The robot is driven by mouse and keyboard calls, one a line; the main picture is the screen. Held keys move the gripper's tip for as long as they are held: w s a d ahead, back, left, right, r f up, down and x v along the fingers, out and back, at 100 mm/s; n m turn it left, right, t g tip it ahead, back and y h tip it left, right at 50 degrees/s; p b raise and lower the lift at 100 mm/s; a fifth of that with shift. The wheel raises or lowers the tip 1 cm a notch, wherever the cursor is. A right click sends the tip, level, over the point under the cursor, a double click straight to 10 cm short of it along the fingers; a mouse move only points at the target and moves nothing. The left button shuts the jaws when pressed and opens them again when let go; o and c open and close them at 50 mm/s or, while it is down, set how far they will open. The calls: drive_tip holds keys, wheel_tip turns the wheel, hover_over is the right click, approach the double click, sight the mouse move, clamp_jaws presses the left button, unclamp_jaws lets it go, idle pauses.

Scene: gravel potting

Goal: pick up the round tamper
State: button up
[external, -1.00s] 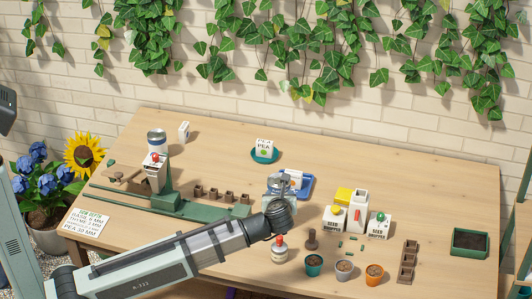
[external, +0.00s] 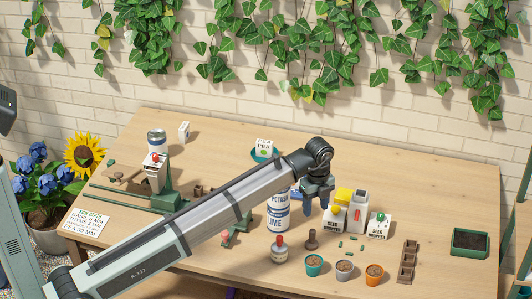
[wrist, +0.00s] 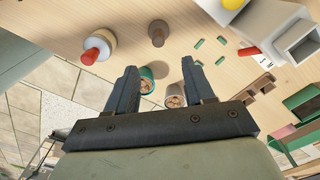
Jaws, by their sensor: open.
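The round tamper (external: 311,239) is a small dark brown piece with a knob on top, standing upright on the table. It also shows in the wrist view (wrist: 157,36), beyond and between my fingertips. My gripper (external: 316,206) is open and empty, pointing down above the table, behind and above the tamper in the external view. In the wrist view my gripper's fingers (wrist: 159,68) are spread apart, with pots seen between and below them. Nothing touches the tamper.
A red-topped bottle (external: 279,250) stands left of the tamper. Pots, including a green one (external: 314,265), stand in front. White seed boxes (external: 333,220) stand to the right. Small green pieces (external: 351,239) lie beside the tamper.

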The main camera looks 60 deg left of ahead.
sight(313, 231)
wheel_tip(313, 231, down, 13)
drive_tip(key=shift+s+a+r, duration=0.1)
drive_tip(key=shift+s, duration=0.05)
idle(0.6)
drive_tip(key=shift+c, duration=0.2)
clamp_jaws()
